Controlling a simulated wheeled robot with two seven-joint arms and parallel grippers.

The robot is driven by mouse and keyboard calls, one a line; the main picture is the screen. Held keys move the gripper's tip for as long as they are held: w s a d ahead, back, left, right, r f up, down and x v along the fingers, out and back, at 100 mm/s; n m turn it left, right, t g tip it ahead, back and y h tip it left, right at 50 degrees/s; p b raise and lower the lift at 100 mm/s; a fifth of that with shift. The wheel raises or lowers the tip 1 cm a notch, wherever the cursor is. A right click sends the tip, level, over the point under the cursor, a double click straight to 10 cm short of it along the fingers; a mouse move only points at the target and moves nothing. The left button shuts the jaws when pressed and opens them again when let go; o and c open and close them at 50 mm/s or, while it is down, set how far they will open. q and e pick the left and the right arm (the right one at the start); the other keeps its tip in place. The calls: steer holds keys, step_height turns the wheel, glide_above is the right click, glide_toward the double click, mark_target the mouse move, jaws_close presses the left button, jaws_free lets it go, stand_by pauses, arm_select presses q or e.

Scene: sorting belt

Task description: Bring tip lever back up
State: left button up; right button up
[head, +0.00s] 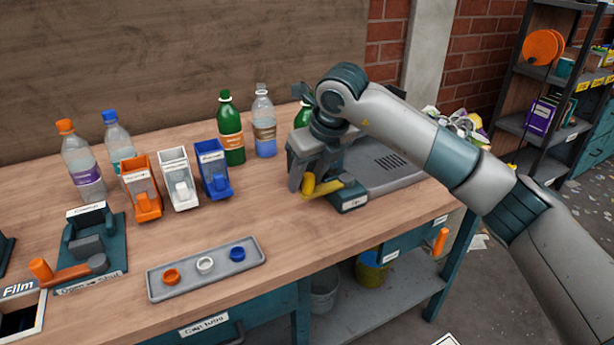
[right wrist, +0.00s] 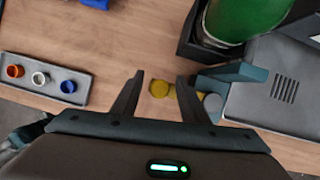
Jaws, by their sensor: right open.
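A yellow-handled lever (head: 327,187) sticks out at the front left of a grey and teal machine (head: 385,160) on the bench. I take it for the tip lever; its label is too small to read. My right gripper (head: 303,184) is at the lever's yellow end, fingers pointing down. In the right wrist view, the yellow knob (right wrist: 159,89) shows between the open fingers (right wrist: 160,78). I cannot tell whether a finger touches it. A green bottle (right wrist: 240,18) sits in the machine's dark holder, mostly hidden by my arm in the head view. My left gripper is out of view.
Several bottles (head: 231,128) stand along the back. Orange, white and blue dispensers (head: 213,168) stand left of the machine. A grey tray (head: 207,285) with three caps lies at the front. An orange-handled device (head: 95,240) is at the left. Bare bench lies between tray and machine.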

steer(key=shift+r, duration=0.1)
steer(key=shift+s+d+r, duration=0.2)
steer(key=shift+r, duration=0.35)
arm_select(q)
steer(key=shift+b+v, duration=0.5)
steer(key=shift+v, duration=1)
arm_select(e)
steer(key=v, duration=1.6)
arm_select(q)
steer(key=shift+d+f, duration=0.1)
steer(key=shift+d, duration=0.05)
arm_select(e)
steer(key=shift+a, duration=0.1)
